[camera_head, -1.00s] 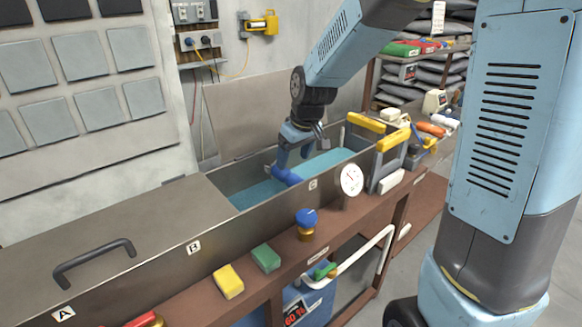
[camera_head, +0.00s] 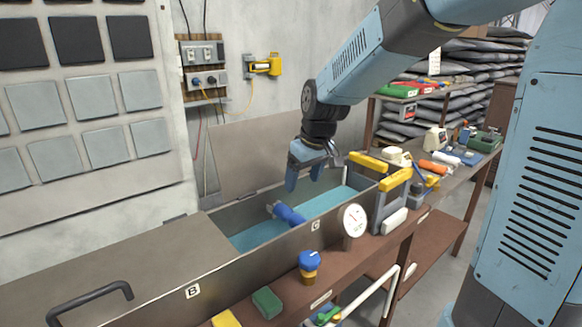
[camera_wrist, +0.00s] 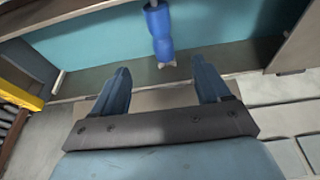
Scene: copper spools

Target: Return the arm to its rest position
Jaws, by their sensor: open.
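My gripper (camera_head: 308,170) is above the open tank section marked C, with its fingers pointing down. In the wrist view my gripper (camera_wrist: 161,88) is open, with nothing between its two blue fingers. My arm reaches in from the upper right.
The tank wall (camera_head: 262,262) runs along the front. A grey rack with yellow handles (camera_head: 392,200) stands at the tank's right end. A round gauge (camera_head: 354,220) and a blue-topped knob (camera_head: 309,264) sit on the front ledge. Free air lies above the tank.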

